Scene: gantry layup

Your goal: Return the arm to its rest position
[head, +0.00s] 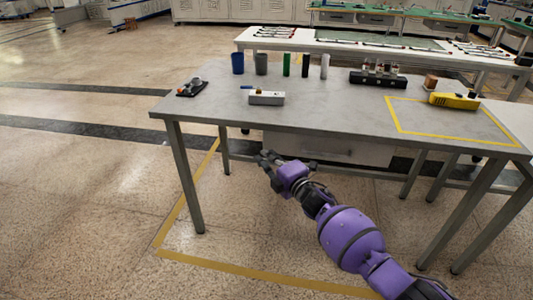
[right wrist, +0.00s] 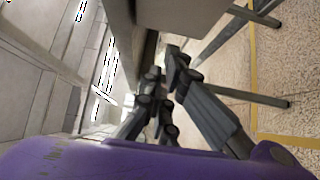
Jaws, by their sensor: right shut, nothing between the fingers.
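My right arm, purple and black, comes into the head view from the bottom right. Its right gripper (head: 267,159) hangs in front of the grey table (head: 215,105), near the front edge and in front of the drawer. The right gripper also shows in the right wrist view (right wrist: 165,70); its dark fingers are closed together with nothing between them. It holds no object and appears apart from the table. My left gripper does not show in either view.
Table legs (head: 184,178) stand nearby. The floor at left is clear.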

